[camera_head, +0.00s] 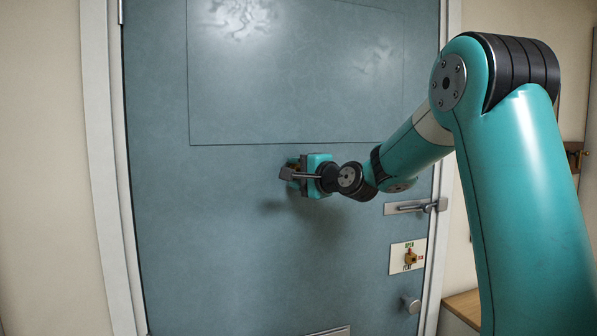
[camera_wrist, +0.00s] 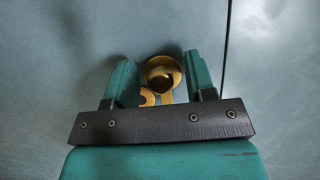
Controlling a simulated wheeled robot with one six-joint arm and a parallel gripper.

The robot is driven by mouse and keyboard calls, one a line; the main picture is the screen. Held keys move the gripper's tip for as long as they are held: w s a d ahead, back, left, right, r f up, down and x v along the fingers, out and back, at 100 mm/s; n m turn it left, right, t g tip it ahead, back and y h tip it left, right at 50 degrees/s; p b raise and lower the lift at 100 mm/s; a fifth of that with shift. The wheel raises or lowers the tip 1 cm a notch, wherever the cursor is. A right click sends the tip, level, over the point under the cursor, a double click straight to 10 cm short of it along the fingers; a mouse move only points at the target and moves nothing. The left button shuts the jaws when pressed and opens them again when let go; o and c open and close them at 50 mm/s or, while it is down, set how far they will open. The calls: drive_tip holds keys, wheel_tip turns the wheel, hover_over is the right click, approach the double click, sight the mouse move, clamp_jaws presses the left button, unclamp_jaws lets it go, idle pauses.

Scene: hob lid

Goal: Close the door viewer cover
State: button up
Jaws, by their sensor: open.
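The brass door viewer (camera_wrist: 161,72) is on the blue-grey door and shows as a round, cup-like ring in the wrist view. Smaller curved brass parts (camera_wrist: 147,97) lie just below it, partly behind my gripper; I cannot tell for certain which is the cover. My gripper (camera_wrist: 160,64) is open, with one teal finger on each side of the viewer and a gap showing. In the head view my gripper (camera_head: 298,174) is against or very near the door and hides most of the viewer. I cannot tell whether a finger touches it.
The door (camera_head: 230,240) has a raised panel outline above the viewer. To the lower right are a slide bolt (camera_head: 408,207), a plate with a brass turn knob (camera_head: 410,257) and a round doorknob (camera_head: 411,304). A letter slot edge shows at the bottom. The door's left side is clear.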

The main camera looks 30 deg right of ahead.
drive_tip(key=c, duration=0.6)
drive_tip(key=shift+o, duration=0.2)
drive_tip(key=shift+f, duration=0.1)
drive_tip(key=n+b, duration=0.1)
drive_tip(key=f+n+g+b, duration=0.1)
drive_tip(key=n+b, duration=0.1)
drive_tip(key=shift+s+d+f+n+g, duration=0.1)
drive_tip(key=shift+d+f+n+g, duration=0.05)
drive_tip(key=shift+f+n+g, duration=0.2)
drive_tip(key=shift+s+d+f+n+g+h+b, duration=0.15)
drive_tip(key=shift+d+f+n+g+h+b, duration=0.3)
drive_tip(key=shift+n+h+b, duration=0.8)
drive_tip(key=shift+s+d+f+n+g+h+b, duration=0.2)
drive_tip(key=shift+d+n+g+h+b, duration=0.45)
drive_tip(key=shift+n+b, duration=1.05)
drive_tip(key=shift+s+d+f+n+g+h+b, duration=0.15)
drive_tip(key=shift+d+f+n+g+h+b, duration=0.3)
drive_tip(key=shift+n+h+b, duration=1)
drive_tip(key=shift+d+r+n+y, duration=0.2)
drive_tip(key=shift+n+y, duration=0.25)
drive_tip(key=o, duration=0.6)
drive_tip(key=shift+c, duration=0.2)
